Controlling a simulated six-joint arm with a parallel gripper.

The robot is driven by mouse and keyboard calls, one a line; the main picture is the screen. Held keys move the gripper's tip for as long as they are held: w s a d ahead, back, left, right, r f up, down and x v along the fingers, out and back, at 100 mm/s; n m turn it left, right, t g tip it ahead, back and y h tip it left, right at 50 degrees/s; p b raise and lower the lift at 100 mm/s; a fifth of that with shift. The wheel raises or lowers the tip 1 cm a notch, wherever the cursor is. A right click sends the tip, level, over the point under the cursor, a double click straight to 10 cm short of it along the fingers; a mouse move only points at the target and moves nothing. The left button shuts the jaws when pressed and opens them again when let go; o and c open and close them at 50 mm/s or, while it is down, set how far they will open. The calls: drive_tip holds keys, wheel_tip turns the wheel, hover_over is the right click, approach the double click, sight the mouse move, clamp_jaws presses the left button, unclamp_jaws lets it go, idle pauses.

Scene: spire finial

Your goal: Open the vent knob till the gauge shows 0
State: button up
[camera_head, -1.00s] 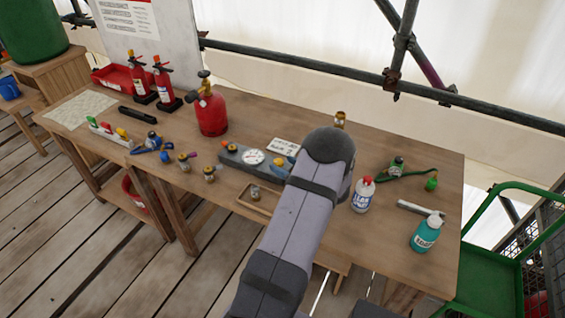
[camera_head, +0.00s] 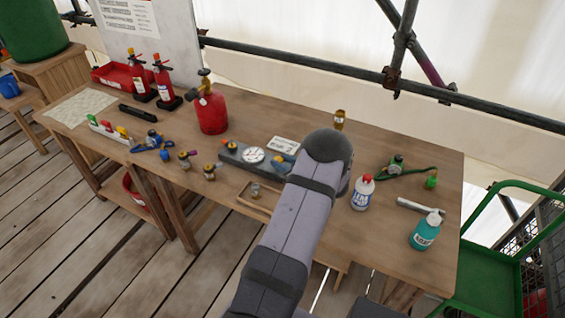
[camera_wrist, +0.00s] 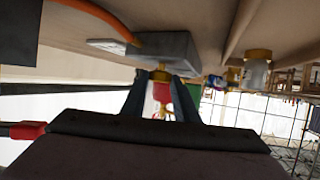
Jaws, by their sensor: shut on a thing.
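A grey block (camera_head: 235,158) on the wooden bench carries a round white gauge (camera_head: 253,155); its needle is too small to read. A yellow knob (camera_head: 281,161) sits at the block's right end, beside my arm. My gripper is hidden behind my arm in the head view. In the wrist view, which is upside down, my gripper (camera_wrist: 160,90) has its dark fingers on either side of a brass-coloured knob (camera_wrist: 160,75) on the grey block (camera_wrist: 168,48), shut on it. I cannot tell how far the knob is turned.
A red gas bottle (camera_head: 212,115) stands behind and left of the block. A white card (camera_head: 285,146) lies behind it and a shallow wooden tray (camera_head: 247,203) in front. Right of my arm are a white bottle (camera_head: 362,193) and a teal bottle (camera_head: 426,232).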

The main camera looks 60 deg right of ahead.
drive_tip(key=shift+d+n+t+y+b, duration=0.15)
drive_tip(key=shift+n+t+y+b, duration=0.15)
drive_tip(key=shift+n+y, duration=0.35)
drive_tip(key=shift+d+n+t+y+b, duration=0.15)
drive_tip(key=shift+n+t+y+b, duration=0.1)
drive_tip(key=shift+n+y, duration=0.4)
drive_tip(key=shift+r, duration=0.1)
drive_tip(key=o, duration=1.1)
drive_tip(key=shift+s, duration=0.1)
drive_tip(key=shift+c, duration=0.2)
drive_tip(key=b+v, duration=0.2)
drive_tip(key=v, duration=0.5)
drive_tip(key=shift+r, duration=0.15)
